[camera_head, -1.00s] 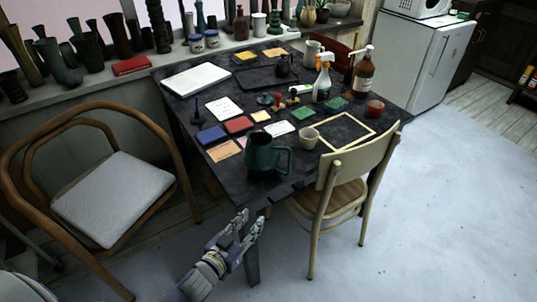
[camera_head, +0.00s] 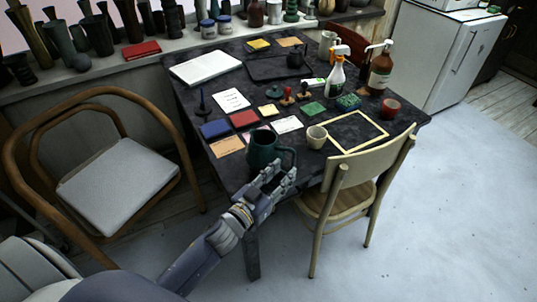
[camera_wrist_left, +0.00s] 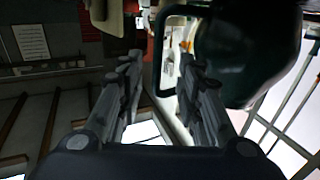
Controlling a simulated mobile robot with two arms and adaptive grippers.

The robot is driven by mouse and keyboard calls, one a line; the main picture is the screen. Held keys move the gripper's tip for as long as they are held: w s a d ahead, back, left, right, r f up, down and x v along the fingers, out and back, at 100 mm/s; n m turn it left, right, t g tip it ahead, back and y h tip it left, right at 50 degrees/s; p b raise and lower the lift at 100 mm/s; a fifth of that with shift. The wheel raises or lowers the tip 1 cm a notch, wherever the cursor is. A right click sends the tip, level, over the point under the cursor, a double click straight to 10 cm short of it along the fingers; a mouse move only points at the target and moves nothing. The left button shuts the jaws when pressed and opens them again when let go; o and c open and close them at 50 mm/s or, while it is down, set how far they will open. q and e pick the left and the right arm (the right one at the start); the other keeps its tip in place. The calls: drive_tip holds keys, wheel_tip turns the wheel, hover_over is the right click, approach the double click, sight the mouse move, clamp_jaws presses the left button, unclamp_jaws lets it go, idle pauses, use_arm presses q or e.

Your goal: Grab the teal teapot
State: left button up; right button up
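The teal teapot (camera_head: 263,146) looks like a large mug-shaped vessel with a loop handle. It stands upright at the near edge of the dark table. Its handle points right in the head view. My left gripper (camera_head: 280,171) is at the table's near edge, just in front of the handle. In the left wrist view the teapot (camera_wrist_left: 245,60) fills the upper right. Its handle loop shows between the two spread fingers of the left gripper (camera_wrist_left: 160,62), with gaps beside it. I cannot tell whether a finger touches it. My right gripper is not in view.
A cream cup (camera_head: 316,138) stands close right of the teapot. A wooden chair (camera_head: 340,195) is right of my left arm, and an armchair (camera_head: 115,180) stands left. Cards, stamps and bottles cover the dark table (camera_head: 225,172). A windowsill with vases runs behind.

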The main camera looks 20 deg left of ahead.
sight(292, 165)
use_arm(q)
drive_tip(key=x, duration=0.5)
drive_tip(key=shift+d, duration=0.15)
drive_tip(key=shift+w+d+f+p, duration=0.1)
drive_tip(key=shift+w+f+p, duration=0.05)
drive_tip(key=shift+w+p, duration=0.2)
clamp_jaws()
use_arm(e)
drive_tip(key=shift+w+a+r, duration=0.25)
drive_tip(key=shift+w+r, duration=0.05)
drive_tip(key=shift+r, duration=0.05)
